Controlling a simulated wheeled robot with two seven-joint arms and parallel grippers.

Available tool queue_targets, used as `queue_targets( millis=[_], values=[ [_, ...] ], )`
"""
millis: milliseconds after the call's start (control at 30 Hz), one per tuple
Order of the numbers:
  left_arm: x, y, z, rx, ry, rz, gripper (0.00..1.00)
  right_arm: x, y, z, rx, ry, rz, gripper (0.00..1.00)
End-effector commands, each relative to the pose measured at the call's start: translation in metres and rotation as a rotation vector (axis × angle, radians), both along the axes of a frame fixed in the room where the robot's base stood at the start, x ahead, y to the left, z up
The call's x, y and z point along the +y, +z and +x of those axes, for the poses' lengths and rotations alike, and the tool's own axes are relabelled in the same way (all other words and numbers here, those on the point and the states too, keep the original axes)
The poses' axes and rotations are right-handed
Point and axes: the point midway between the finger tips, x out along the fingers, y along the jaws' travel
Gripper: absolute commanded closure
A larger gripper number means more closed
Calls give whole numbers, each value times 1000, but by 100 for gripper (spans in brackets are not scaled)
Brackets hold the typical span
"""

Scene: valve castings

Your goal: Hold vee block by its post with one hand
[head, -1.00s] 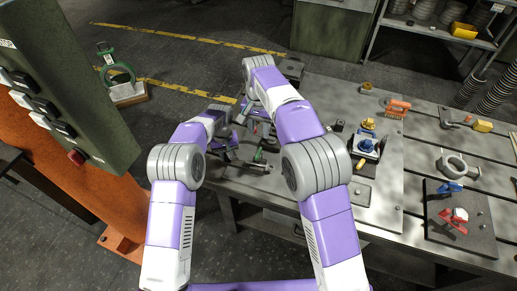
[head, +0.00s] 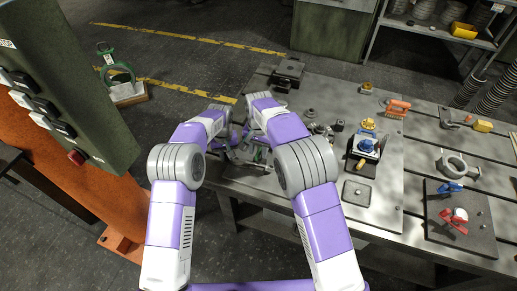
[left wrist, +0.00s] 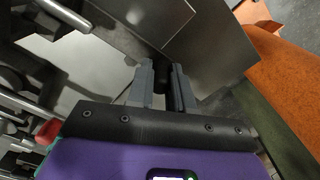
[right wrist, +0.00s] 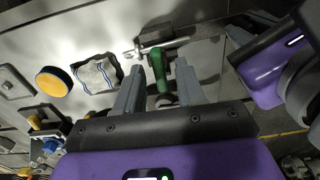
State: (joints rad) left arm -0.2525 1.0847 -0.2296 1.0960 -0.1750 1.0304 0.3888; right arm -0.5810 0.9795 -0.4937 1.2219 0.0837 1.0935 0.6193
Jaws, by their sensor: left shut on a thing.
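In the left wrist view my left gripper (left wrist: 163,82) is shut on a dark post (left wrist: 163,66). The vee notch cannot be made out. My left gripper also shows at the upper right of the right wrist view (right wrist: 243,30). My right gripper (right wrist: 161,75) is open, with a green-handled tool (right wrist: 160,66) visible between its fingers; I cannot tell how far below them it lies. In the head view my arms hide most of both grippers and the block.
The bench (head: 325,95) carries a dark block (head: 288,70) at its far left corner. A blue-topped fixture (head: 365,147), an orange-handled tool (head: 397,107) and a dark mat (head: 470,235) with parts are on the right. A green control cabinet (head: 75,80) stands at left.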

Motion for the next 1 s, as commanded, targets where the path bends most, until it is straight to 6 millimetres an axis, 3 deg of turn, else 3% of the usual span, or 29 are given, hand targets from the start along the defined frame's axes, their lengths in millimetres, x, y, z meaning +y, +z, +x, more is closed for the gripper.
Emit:
queue_targets(
  millis=[167, 433, 667, 1000],
  values=[
    [-1, 2, 1, -5, 1, -3, 100, 0, 0, 0, 1, 0, 0, 62],
    [-1, 2, 1, -5, 1, -3, 100, 0, 0, 0, 1, 0, 0, 100],
    [-1, 2, 1, -5, 0, -3, 100, 0, 1, 0, 1, -18, 0, 100],
    [-1, 2, 1, -4, 1, -3, 100, 0, 1, 0, 4, -336, -1, 100]
  ],
)
